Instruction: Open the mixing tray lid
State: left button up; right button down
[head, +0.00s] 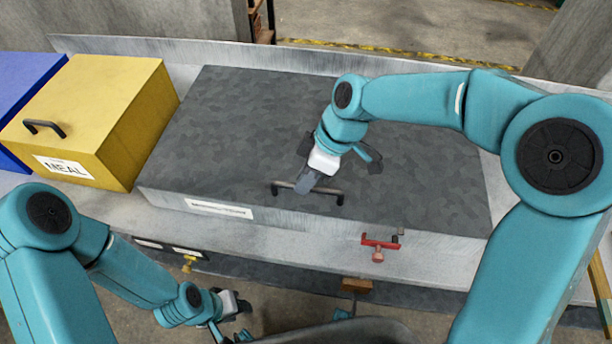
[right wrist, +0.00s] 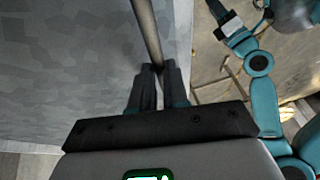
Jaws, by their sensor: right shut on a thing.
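The mixing tray is a wide grey metal box whose flat mottled lid (head: 240,120) lies closed on top, as far as I can see. A dark bar handle (head: 330,196) sits near the lid's front edge. My right gripper (head: 300,185) is at this handle in the head view. In the right wrist view its fingers (right wrist: 158,88) are shut on the handle bar (right wrist: 147,35), which runs up between them. My left gripper (head: 235,318) hangs low in front of the bench, away from the tray; its fingers are too small and partly hidden to judge.
A yellow box (head: 120,90) labelled MEAL, with a dark handle, stands left of the tray, beside a blue box (head: 22,80). A red valve handle (head: 380,242) and a yellow one (head: 188,262) are on the bench front. Free floor lies behind the bench.

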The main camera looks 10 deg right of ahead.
pick_arm(q)
notch_tip(320, 180, up, 22)
jog(key=p, duration=2.1)
jog(key=shift+s+p, duration=0.2)
jog(key=shift+p, duration=0.15)
pick_arm(e)
jog(key=w+d+r, duration=0.1)
jog(key=w+r, duration=0.2)
jog(key=r, duration=0.4)
jog(key=w+d+r+g, duration=0.1)
jog(key=w+r, duration=0.3)
jog(key=r, duration=0.4)
jog(key=w+d+r+g+y, duration=0.1)
jog(key=w+d+r, duration=0.1)
jog(key=r, duration=0.6)
jog(key=shift+w+d+m, duration=0.3)
jog(key=shift+w, duration=0.45)
pick_arm(q)
jog(key=shift+a, duration=0.1)
jog(key=shift+f, duration=0.1)
grip_shut()
